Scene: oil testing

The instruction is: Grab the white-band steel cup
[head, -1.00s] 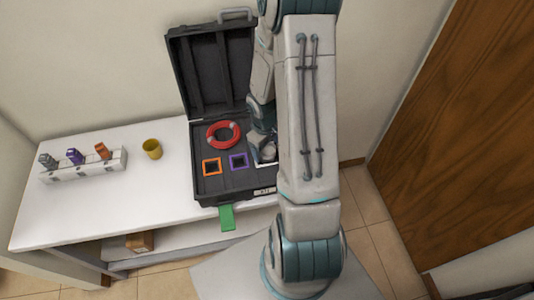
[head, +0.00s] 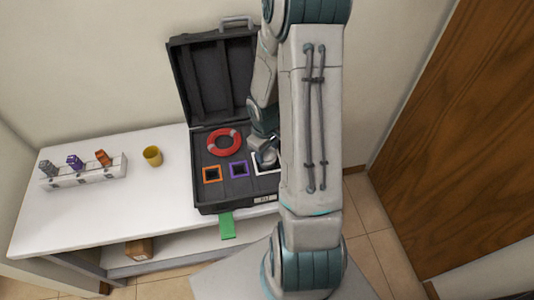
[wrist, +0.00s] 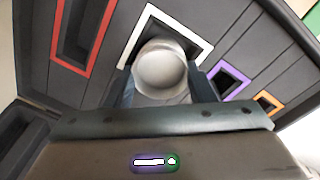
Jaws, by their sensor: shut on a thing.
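The steel cup (wrist: 160,72) is a pale metallic round shape in the wrist view, standing at the white-framed square slot (wrist: 205,50) of the black case. My gripper (wrist: 162,88) has one finger on each side of the cup and is shut on it. In the head view my gripper (head: 265,158) is low over the right part of the case, at the white frame (head: 262,170). The cup cannot be made out there, hidden by my gripper and arm. How far the cup sits in the slot is unclear.
A yellow cup (head: 152,157) and a white rack (head: 85,178) with several coloured-top items stand left on the white table (head: 130,215).

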